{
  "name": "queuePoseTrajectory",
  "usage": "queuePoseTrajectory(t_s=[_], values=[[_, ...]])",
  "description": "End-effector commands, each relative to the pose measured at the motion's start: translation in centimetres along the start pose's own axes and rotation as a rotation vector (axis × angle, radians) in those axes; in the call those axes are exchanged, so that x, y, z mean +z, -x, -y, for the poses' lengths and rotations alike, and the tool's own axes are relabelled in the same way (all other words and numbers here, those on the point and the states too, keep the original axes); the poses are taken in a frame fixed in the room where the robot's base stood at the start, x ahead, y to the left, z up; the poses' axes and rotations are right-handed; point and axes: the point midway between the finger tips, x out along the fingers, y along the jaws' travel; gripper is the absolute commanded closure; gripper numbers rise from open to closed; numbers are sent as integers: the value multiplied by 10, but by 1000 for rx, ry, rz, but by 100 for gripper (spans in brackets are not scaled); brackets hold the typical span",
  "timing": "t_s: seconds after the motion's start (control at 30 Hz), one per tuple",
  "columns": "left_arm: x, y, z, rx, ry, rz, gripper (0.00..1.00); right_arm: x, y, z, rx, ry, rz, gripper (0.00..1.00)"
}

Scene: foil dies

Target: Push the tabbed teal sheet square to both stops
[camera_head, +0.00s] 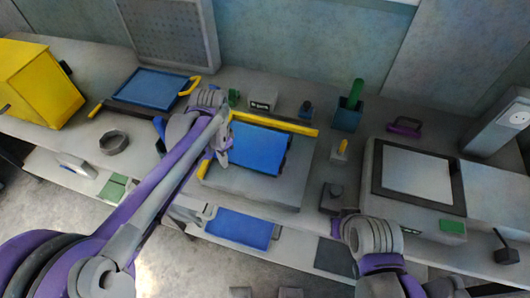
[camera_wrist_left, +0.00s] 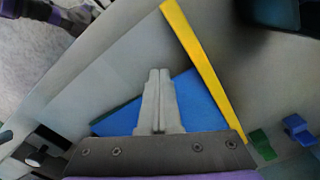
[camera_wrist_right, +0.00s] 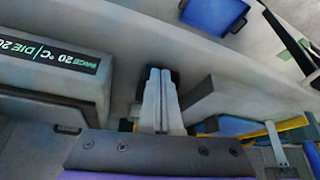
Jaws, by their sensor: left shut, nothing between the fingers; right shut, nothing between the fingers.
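A blue sheet (camera_head: 258,148), the likely teal one, lies on a raised grey block (camera_head: 262,186) with small dark marks along its right edge. A long yellow stop bar (camera_head: 290,125) runs along its back side. A short yellow piece (camera_head: 203,169) stands at its left. My left gripper (camera_wrist_left: 159,73) is shut and empty over the sheet (camera_wrist_left: 192,103), apart from the yellow bar (camera_wrist_left: 205,70) in the left wrist view. My arm hides the sheet's left part, and contact is unclear. My right gripper (camera_wrist_right: 160,72) is shut and empty, away from the sheet.
A machine with a dark-framed pale plate (camera_head: 418,175) stands right of the block. A blue tray (camera_head: 150,88) with a yellow handle lies at the back left, near a yellow box (camera_head: 38,85). A blue cup (camera_head: 347,115) stands behind.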

Motion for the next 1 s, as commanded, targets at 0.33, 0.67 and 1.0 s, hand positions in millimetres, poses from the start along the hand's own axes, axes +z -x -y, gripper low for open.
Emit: queuePoseTrajectory(t_s=[0.33,0.67,1.0], values=[[-11,0,6,0,0,-1,100,0,0,0,0,0,0,100],[-16,0,9,0,0,-1,100,0,0,0,0,0,0,100],[-11,0,6,0,0,-1,100,0,0,0,0,0,0,100]])
